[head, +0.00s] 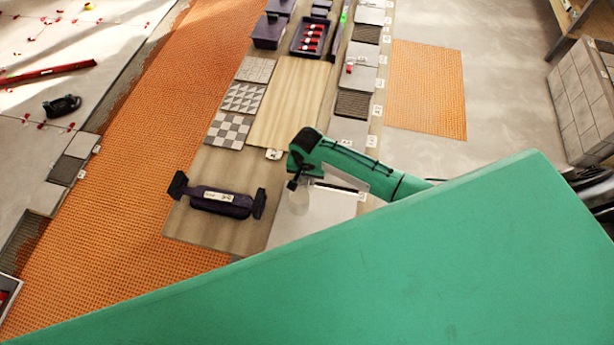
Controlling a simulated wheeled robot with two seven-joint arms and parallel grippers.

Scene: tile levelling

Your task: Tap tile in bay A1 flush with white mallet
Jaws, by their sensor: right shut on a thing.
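My right gripper (296,183) is at the end of the green arm in the middle of the picture, pointing down. The handle is mostly hidden by the gripper. The bay labels are too small to read, so I cannot tell which bay is A1. My left gripper is not in view.
A dark double-ended tool (220,201) lies on the wooden board, left of my gripper. Patterned sample tiles (229,130) lie farther up, near a dark tray of red pieces (311,37). Grey tiles (353,104) line the strip beyond. Part of my green body hides the foreground.

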